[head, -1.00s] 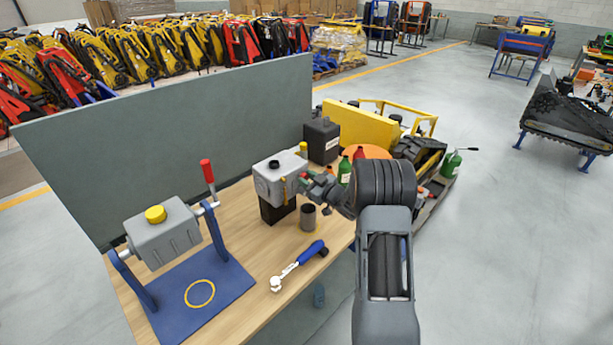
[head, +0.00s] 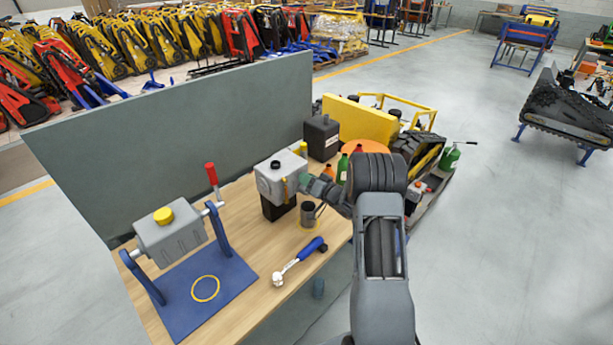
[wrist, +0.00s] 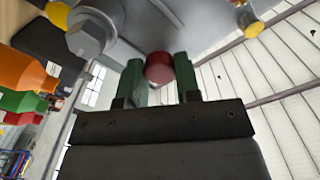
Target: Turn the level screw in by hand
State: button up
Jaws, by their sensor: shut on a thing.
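The level screw shows in the wrist view as a small red round head (wrist: 159,68) at the underside or face of a grey housing (wrist: 205,22). My gripper's two green fingers (wrist: 160,80) stand on either side of it and are shut on it. In the head view the grey housing (head: 276,181) sits on a black block (head: 279,207) on the bench. My gripper (head: 306,182) reaches its right side; the screw is hidden there. How deep the screw sits cannot be told.
A black canister (head: 321,138) and bottles (head: 343,168) stand behind. A grey panel (head: 160,140) backs the bench.

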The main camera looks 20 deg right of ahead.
jog(key=m+p, duration=0.1)
jog(key=m, duration=0.4)
jog(key=shift+r+p, duration=0.1)
jog(key=shift+p, duration=0.3)
jog(key=shift+m, duration=0.8)
jog(key=shift+p, duration=0.3)
jog(key=shift+m+p, duration=0.3)
jog(key=shift+m, duration=0.4)
jog(key=m, duration=0.3)
jog(key=shift+f, duration=0.2)
jog(key=m, duration=0.5)
